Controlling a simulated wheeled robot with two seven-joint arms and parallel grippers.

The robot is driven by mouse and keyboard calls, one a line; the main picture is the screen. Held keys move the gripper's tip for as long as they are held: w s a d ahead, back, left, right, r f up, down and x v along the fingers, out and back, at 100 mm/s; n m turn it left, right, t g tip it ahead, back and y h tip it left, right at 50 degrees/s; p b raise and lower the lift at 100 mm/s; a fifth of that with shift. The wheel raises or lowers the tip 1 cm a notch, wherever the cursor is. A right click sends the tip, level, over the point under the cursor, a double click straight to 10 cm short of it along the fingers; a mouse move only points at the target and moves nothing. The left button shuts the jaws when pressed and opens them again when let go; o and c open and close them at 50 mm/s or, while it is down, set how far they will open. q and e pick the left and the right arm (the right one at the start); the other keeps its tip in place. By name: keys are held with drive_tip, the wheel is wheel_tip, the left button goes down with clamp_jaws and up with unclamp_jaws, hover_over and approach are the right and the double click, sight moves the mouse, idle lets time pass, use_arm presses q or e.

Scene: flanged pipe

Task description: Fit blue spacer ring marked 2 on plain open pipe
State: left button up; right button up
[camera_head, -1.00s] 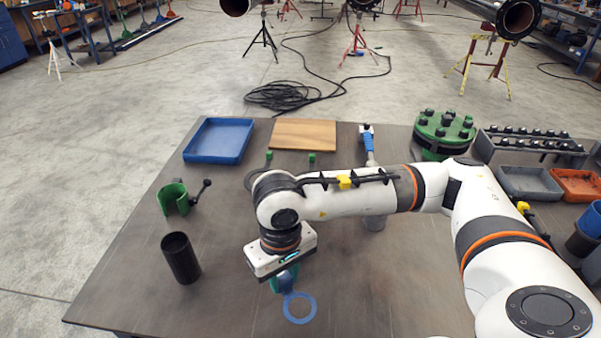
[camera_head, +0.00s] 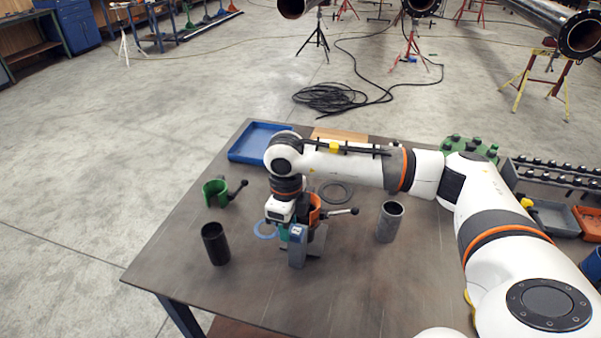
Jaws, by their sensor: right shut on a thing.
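My right gripper (camera_head: 288,236) is shut, pointing down over the table. The blue spacer ring (camera_head: 263,230) shows just left of it, partly hidden by the gripper. The grip point on the ring is hidden, and no mark 2 can be read. A pipe with a plain-looking open end (camera_head: 293,8) sticks in at the top edge, above a black tripod. Another pipe (camera_head: 580,35) at top right has a flanged end. Both are far from the gripper. My left gripper is not in view.
On the table (camera_head: 345,290), a black tube (camera_head: 215,245) stands left and a grey tube (camera_head: 390,222) right of my gripper. A black cable coil (camera_head: 330,98) lies on the floor.

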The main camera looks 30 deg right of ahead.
drive_tip(key=w+d+r+m+p, duration=0.4)
drive_tip(key=w+d+m+p, duration=0.15)
drive_tip(key=m, duration=1.15)
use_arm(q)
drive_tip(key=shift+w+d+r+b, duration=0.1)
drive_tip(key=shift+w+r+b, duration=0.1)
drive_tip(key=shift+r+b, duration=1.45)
use_arm(e)
drive_tip(key=shift+s+d+f, duration=0.15)
drive_tip(key=shift+f, duration=0.65)
drive_tip(key=shift+s+d+f, duration=0.1)
drive_tip(key=shift+s+f, duration=0.05)
drive_tip(key=shift+f, duration=0.6)
drive_tip(key=shift+s+d+f, duration=0.15)
drive_tip(key=shift+f, duration=0.65)
use_arm(q)
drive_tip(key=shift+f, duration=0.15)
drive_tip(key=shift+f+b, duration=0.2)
drive_tip(key=shift+b, duration=0.1)
use_arm(e)
drive_tip(key=shift+f, duration=0.1)
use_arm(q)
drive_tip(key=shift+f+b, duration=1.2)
use_arm(e)
drive_tip(key=shift+f, duration=1.6)
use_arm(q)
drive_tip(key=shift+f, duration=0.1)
use_arm(e)
drive_tip(key=shift+f, duration=0.15)
